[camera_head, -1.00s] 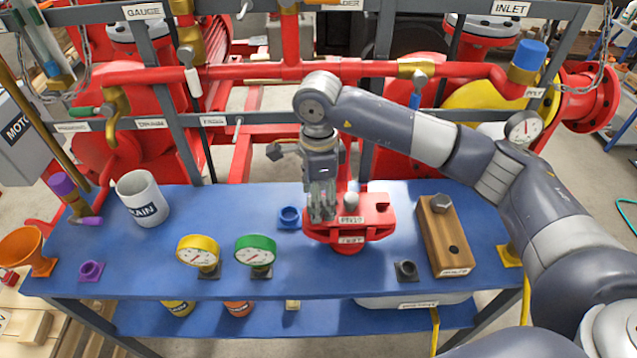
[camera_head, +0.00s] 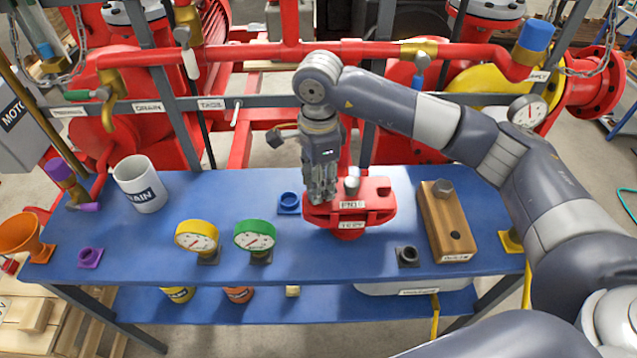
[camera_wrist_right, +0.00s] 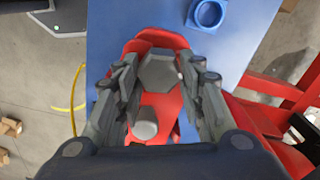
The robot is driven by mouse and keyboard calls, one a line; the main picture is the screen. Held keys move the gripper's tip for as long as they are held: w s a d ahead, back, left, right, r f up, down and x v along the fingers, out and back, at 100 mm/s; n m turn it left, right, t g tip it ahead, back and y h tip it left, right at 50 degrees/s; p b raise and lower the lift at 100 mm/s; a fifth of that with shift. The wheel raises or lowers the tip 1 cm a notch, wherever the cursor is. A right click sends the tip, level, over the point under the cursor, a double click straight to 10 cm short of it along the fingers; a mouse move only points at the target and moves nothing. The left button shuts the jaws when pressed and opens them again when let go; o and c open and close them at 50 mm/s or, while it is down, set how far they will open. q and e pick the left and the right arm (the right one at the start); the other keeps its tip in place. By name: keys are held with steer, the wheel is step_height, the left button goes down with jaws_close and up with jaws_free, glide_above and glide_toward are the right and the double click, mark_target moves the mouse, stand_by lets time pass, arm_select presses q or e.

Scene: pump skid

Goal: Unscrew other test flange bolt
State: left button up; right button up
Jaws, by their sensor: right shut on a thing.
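The red test flange (camera_head: 375,208) stands on the blue table top. My right gripper (camera_head: 322,196) points down at its left part. In the right wrist view its two fingers stand on either side of a grey hex bolt head (camera_wrist_right: 160,72) and are shut on it. The bolt's shank is hidden, so I cannot tell how far it sits in the flange. A second grey bolt (camera_head: 352,185) stands on the flange to the right of the gripper; it also shows in the right wrist view (camera_wrist_right: 145,124). My left gripper is out of view.
A wooden block (camera_head: 433,222) right of the flange holds one bolt (camera_head: 442,188) and has an open hole. A blue fitting (camera_head: 289,203), a black fitting (camera_head: 407,256), green (camera_head: 255,236) and yellow (camera_head: 197,237) gauges and a white mug (camera_head: 140,184) stand around. Red pipework lies behind.

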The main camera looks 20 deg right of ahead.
steer(key=n+b, duration=0.2)
steer(key=shift+f+n, duration=0.2)
steer(key=shift+n, duration=0.2)
steer(key=n+b, duration=0.3)
steer(key=n, duration=0.1)
steer(key=shift+n, duration=0.3)
steer(key=n+b, duration=0.2)
steer(key=n, duration=0.1)
steer(key=n+b, duration=0.1)
steer(key=n, duration=0.1)
steer(key=shift+r+n, duration=0.1)
steer(key=shift+n, duration=0.3)
steer(key=o, duration=1.2)
steer(key=shift+c, duration=0.2)
steer(key=shift+r, duration=0.1)
step_height(320, 180, up, 12)
